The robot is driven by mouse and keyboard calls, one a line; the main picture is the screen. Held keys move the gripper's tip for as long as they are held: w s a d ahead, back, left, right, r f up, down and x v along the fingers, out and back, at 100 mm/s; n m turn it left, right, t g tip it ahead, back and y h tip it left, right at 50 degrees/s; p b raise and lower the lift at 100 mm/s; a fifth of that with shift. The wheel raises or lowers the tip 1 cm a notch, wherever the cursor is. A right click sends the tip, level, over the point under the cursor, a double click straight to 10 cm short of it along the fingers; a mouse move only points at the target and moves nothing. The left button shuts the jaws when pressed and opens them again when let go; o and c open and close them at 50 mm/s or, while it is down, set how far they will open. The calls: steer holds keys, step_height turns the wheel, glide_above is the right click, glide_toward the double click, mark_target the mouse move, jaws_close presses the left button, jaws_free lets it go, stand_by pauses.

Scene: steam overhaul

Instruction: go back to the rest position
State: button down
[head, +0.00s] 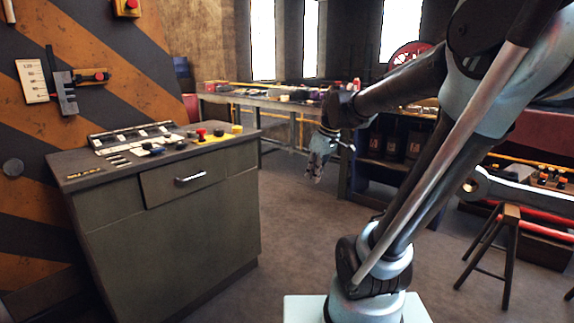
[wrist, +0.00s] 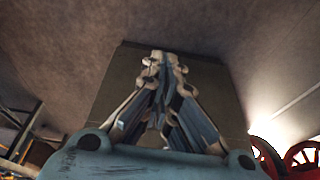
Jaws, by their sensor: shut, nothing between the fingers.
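My gripper (head: 317,172) hangs in the air near the middle of the head view, right of the grey cabinet and apart from it. Its fingertips point down. In the wrist view my gripper (wrist: 160,62) shows its fingers drawn together at the tips, with nothing between them. My arm reaches in from the right side of the head view.
The grey cabinet (head: 200,235) has a closed drawer (head: 190,180) and small coloured parts on top. A long workbench (head: 275,100) with many items stands behind. A dark shelf (head: 385,165) with bottles and a stool (head: 508,215) stand right. Open floor (head: 290,240) lies between.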

steer(key=s+d+f+m+h, duration=0.1)
steer(key=s+d+f+m, duration=0.3)
steer(key=s, duration=0.4)
steer(key=s+d+f+m+h, duration=0.1)
steer(key=s+d+f+m, duration=0.4)
steer(key=s+f, duration=0.3)
steer(key=shift+s+d+f+h, duration=0.3)
steer(key=shift+s+d+f, duration=0.1)
steer(key=shift+d, duration=0.15)
